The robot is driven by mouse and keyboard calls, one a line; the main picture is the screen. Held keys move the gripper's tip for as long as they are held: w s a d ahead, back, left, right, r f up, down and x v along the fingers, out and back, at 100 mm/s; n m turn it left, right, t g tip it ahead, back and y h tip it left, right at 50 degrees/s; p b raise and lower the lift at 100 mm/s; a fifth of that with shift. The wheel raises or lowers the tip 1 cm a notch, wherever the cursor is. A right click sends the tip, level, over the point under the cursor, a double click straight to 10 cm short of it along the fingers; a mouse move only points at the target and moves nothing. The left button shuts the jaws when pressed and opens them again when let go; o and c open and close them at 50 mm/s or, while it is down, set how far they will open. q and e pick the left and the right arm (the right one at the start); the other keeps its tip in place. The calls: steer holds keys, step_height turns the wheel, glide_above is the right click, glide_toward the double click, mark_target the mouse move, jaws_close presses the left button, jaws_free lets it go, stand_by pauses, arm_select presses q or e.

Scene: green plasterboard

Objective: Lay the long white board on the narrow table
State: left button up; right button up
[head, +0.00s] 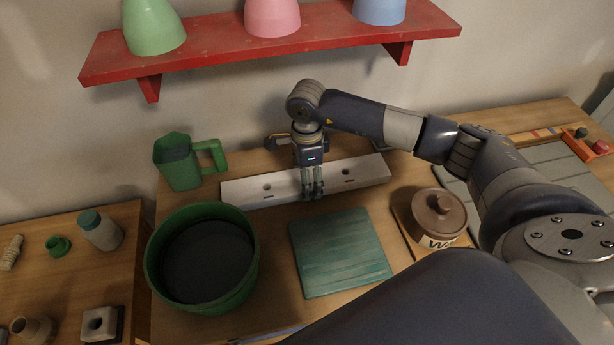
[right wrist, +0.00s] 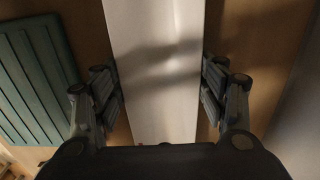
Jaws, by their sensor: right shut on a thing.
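The long white board (head: 352,172) lies crosswise toward the back of the middle wooden table (head: 272,290), below the red shelf. It has two dark holes and small dark and red marks. My right gripper (head: 312,194) reaches down onto the board's middle and is shut on it. In the right wrist view the fingers (right wrist: 160,95) flank the white board (right wrist: 155,60) on both sides. I cannot tell whether the board touches the tabletop or is slightly raised. Which table counts as the narrow one is not clear. My left gripper is not in view.
A green pitcher (head: 181,162) stands by the board's left end. A large green pot (head: 160,258), a teal ribbed board (head: 338,252) and a lidded jar (head: 437,217) are in front. The red shelf (head: 220,54) overhangs behind. A left table (head: 55,290) holds small items.

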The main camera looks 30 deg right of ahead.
steer(key=o, duration=1.7)
